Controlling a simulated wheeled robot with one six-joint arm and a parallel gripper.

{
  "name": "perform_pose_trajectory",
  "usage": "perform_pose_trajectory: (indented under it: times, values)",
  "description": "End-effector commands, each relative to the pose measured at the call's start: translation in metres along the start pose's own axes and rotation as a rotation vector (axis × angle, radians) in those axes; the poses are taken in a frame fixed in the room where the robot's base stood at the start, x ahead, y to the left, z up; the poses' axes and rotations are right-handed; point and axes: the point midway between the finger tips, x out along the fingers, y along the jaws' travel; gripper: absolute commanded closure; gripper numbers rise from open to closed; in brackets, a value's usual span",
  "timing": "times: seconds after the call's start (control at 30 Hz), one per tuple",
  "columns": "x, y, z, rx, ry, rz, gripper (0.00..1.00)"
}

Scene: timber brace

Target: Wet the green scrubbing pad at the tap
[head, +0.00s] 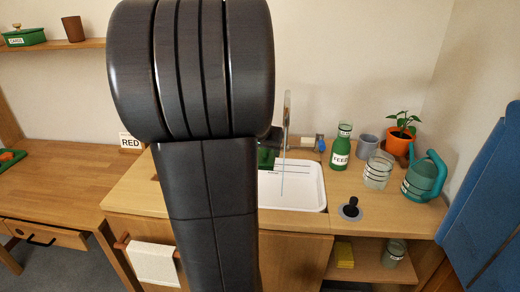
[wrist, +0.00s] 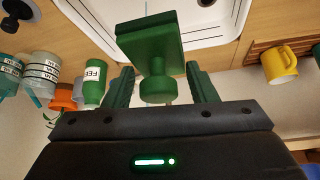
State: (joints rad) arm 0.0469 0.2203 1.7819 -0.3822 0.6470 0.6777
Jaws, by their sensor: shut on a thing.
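The green scrubbing pad (wrist: 150,42) shows in the wrist view as a green block with a stem and round knob. My gripper (wrist: 158,88) is shut on its knob, with a green finger on either side. In the head view the pad (head: 267,157) shows partly beside my arm, over the white sink (head: 309,192); my gripper is hidden there. The tall tap (head: 287,110) stands at the sink. A thin bluish stream (head: 282,182) runs down from it, close to the pad's right. In the wrist view a thin pale line meets the pad's far edge; I cannot tell whether water touches it.
Right of the sink stand a green bottle (head: 341,148), glass jar (head: 377,170), teal watering can (head: 425,177), potted plant (head: 398,140) and black-knobbed stopper (head: 350,208). A yellow mug (wrist: 279,64) shows in the wrist view. A blue panel (head: 487,205) borders the right.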

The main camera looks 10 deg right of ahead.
Motion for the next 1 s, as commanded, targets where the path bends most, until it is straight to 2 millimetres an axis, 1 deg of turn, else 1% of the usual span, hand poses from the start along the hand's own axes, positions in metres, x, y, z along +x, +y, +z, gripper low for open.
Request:
perform_pose_trajectory:
  times: [0.1,0.6,0.8,1.0]
  values:
    - [0.007,0.005,-0.009,0.003,-0.001,0.002,0.66]
    - [0.040,0.021,-0.043,0.002,-0.001,0.001,0.66]
    - [0.054,0.028,-0.055,0.002,0.000,0.001,0.66]
    - [0.064,0.033,-0.065,0.002,0.000,0.000,0.67]
